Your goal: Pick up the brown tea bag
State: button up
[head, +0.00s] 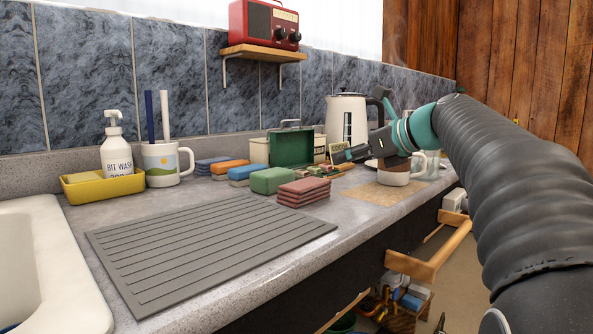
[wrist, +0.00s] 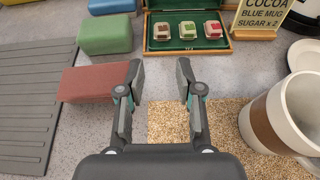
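An open green box (head: 291,147) stands on the counter; it also shows at the top of the wrist view (wrist: 188,45). Three small packets sit in a row in it: a brown one at left, which looks like the brown tea bag (wrist: 162,31), a green one (wrist: 188,30) in the middle and a red one (wrist: 212,29) at right. My gripper (wrist: 160,78) is open and empty, short of the box's front edge, with the brown tea bag straight ahead of it. In the head view my gripper (head: 350,153) hangs over the counter, right of the box.
Red sponges (wrist: 92,82) lie just left of my gripper, a green sponge (wrist: 105,35) beyond. A white-and-brown mug (wrist: 285,112) stands close at right. A cocoa sign (wrist: 262,16) stands right of the box. A cork mat (wrist: 215,125) lies below.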

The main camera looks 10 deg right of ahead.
aim_at(305, 171)
jog(key=x, duration=1.3)
jog(key=shift+w+a, duration=0.1)
jog(key=shift+w, duration=0.3)
jog(key=shift+f, duration=0.1)
jog(key=shift+c, duration=0.4)
jog(key=shift+c, duration=1.2)
